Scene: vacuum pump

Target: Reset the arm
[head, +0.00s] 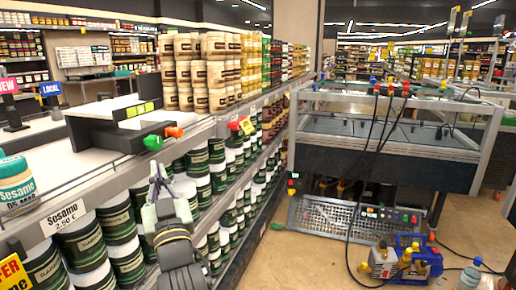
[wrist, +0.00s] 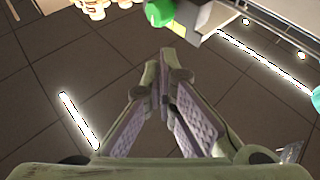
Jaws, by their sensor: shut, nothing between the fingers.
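My gripper (head: 158,172) is raised in front of the left shelf in the head view, with its fingers pointing up. Its fingers are together and hold nothing. In the wrist view the closed fingertips (wrist: 165,72) meet near the middle, clear of any object. A green knob (wrist: 158,12) shows beyond them at the top. In the head view a green knob (head: 153,142) sits at the shelf edge, just above and left of the fingertips.
Shelves with green-and-white tubs (head: 83,238) run along the left, with a sesame jar (head: 15,185) at the near edge. A metal-framed unit (head: 395,125) with hanging black cables stands right. A blue-and-yellow pump (head: 417,262) is on the floor. Open floor (head: 300,262) lies between.

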